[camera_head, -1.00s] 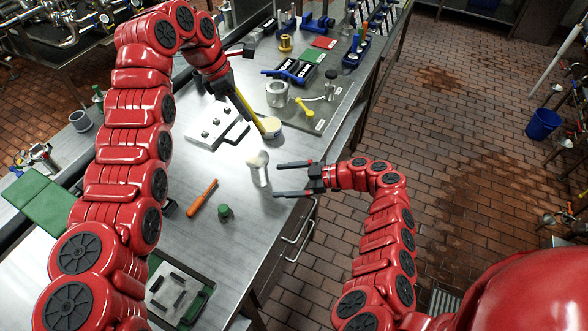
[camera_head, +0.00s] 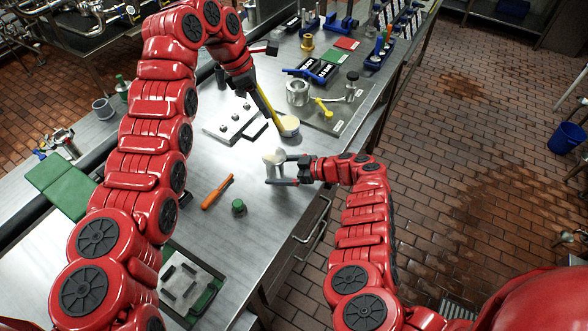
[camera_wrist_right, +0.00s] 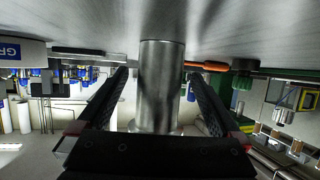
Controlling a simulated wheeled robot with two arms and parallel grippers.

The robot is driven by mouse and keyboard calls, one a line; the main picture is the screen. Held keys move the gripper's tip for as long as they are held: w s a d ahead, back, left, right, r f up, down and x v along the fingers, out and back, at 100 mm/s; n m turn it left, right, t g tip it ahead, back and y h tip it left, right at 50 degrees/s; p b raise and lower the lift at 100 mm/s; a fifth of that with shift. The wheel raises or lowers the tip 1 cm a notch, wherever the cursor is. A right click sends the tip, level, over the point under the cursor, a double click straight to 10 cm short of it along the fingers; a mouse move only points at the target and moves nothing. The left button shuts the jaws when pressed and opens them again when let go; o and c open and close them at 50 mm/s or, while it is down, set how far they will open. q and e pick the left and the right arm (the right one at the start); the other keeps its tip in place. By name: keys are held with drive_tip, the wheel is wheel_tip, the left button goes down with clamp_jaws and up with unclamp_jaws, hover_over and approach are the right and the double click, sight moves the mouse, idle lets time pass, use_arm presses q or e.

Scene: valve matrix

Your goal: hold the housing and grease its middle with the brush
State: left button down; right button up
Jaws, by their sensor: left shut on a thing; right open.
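My left gripper (camera_head: 253,87) is shut on the yellow handle of the brush (camera_head: 266,107), which slants down to the right. Its lower end meets a cream round tub or head (camera_head: 288,127); I cannot tell whether it is inside or in front. A metal cylinder with a wider pale top (camera_head: 274,158), likely the housing, stands upright on the bench. My right gripper (camera_head: 270,169) is open, its fingers on either side of this cylinder. In the right wrist view the cylinder (camera_wrist_right: 162,85) stands between the fingers, with gaps on both sides.
A white block with knobs (camera_head: 235,120) lies left of the brush. An orange-handled tool (camera_head: 217,191) and a green cap (camera_head: 239,207) lie nearer. A grey hollow cylinder (camera_head: 298,92) and a yellow tool (camera_head: 322,107) are on a mat behind.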

drive_tip(key=shift+x, duration=0.9)
clamp_jaws()
